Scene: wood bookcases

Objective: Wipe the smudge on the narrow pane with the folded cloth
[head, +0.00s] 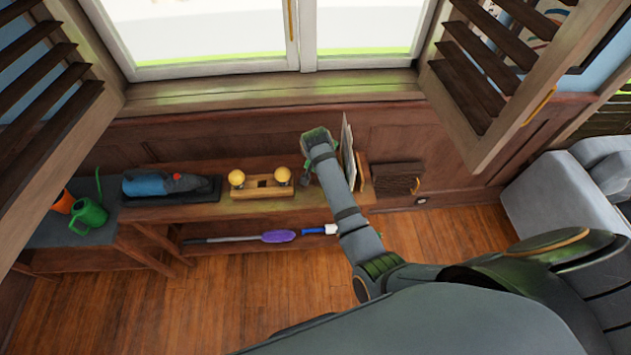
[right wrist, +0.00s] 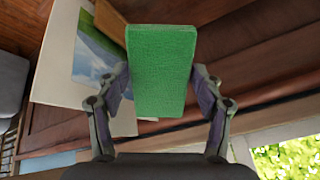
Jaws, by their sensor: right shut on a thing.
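The folded cloth (right wrist: 162,70) is a green, flat rectangular pad in the right wrist view. My right gripper (right wrist: 162,92) is shut on it, one finger on each side. In the head view my right gripper (head: 318,150) is over the low shelf, below the window, and mostly hides the cloth. The window has a wide left pane (head: 195,28) and a narrower right pane (head: 368,25), both cut off by the top edge. I cannot make out a smudge on the visible glass. My left gripper is not in view.
Upright boards (head: 347,150) stand beside my right gripper. Open louvred shutters (head: 492,60) flank the window. A grey sofa (head: 560,190) is at right.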

